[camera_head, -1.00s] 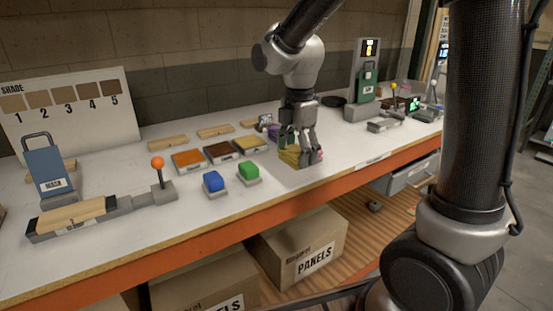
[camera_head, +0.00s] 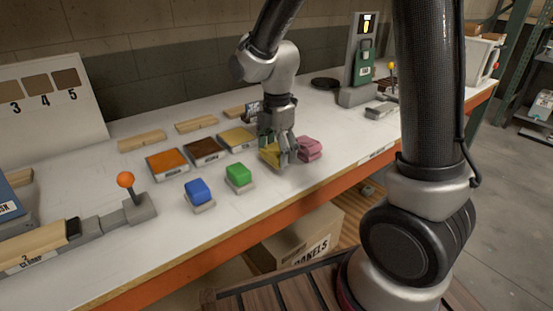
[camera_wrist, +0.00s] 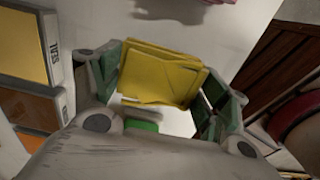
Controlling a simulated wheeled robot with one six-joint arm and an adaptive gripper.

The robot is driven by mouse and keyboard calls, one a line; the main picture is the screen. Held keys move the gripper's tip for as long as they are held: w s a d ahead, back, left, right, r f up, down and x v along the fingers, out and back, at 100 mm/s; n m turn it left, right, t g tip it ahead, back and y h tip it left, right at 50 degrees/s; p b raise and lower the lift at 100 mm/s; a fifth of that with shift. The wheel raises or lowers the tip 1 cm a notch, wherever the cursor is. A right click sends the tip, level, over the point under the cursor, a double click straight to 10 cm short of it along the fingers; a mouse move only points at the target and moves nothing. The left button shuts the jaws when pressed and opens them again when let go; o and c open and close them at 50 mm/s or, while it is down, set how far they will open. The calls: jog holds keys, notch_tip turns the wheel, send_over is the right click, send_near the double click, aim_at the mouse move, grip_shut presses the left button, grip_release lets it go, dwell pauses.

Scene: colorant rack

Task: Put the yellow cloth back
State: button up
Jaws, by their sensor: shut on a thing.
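The yellow cloth (camera_wrist: 160,72) is folded and sits between the fingers of my gripper (camera_wrist: 165,85) in the wrist view. In the head view, my gripper (camera_head: 277,160) points down just above the white bench, shut on the yellow cloth (camera_head: 270,153), which is partly hidden by the fingers. I cannot tell whether the cloth touches the bench. A folded pink cloth (camera_head: 309,148) lies on the bench just right of my gripper.
Orange (camera_head: 168,163), brown (camera_head: 204,150) and yellow (camera_head: 237,138) trays lie left of my gripper. Blue (camera_head: 199,194) and green (camera_head: 239,176) blocks stand in front of them. The orange-knobbed lever (camera_head: 127,181) is further left. Bare bench lies right of the pink cloth.

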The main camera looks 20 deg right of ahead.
jog(key=shift+f, duration=1.4)
jog(key=shift+f, duration=0.1)
jog(key=o, duration=1)
